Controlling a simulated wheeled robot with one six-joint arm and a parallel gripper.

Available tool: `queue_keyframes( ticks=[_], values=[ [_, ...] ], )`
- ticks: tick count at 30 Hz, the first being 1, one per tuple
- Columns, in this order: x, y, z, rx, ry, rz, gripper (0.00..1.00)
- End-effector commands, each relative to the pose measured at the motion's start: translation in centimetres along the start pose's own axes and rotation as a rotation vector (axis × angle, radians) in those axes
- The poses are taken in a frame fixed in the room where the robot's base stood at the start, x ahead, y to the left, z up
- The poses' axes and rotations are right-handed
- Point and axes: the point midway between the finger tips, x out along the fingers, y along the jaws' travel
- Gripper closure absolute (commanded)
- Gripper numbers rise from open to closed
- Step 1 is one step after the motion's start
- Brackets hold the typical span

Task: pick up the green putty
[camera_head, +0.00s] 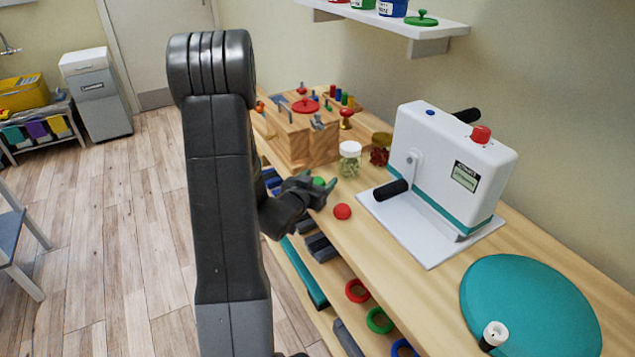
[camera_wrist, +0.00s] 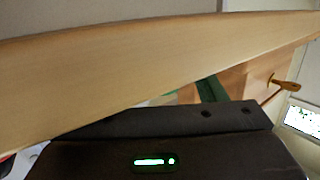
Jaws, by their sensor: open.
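The green putty (camera_head: 319,181) is a small green lump on the wooden bench, left of the glass jar and partly hidden by my gripper. My gripper (camera_head: 322,186) is open and reaches over the bench edge from the left, with its fingers low at the putty. I cannot tell whether they touch it. In the wrist view the dark gripper body fills the bottom, and the putty cannot be made out for certain.
A red ball (camera_head: 342,212) lies just in front of my gripper. A white-lidded jar (camera_head: 350,160), a wooden pegboard box (camera_head: 290,140) and a white crank machine (camera_head: 450,165) stand close by. A teal disc (camera_head: 530,305) lies at the front right.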

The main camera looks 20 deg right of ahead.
Motion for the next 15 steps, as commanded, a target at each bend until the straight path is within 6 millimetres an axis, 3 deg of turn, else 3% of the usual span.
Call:
queue_keyframes(
  ticks=[4, 11, 15],
  values=[
    [1.49, 0.00, 0.04, 0.000, 0.000, 0.000, 0.36],
    [1.65, -0.05, 0.06, 0.000, 0.000, -0.001, 0.36],
    [1.63, -0.04, 0.06, 0.000, 0.000, -0.001, 0.60]
  ],
)
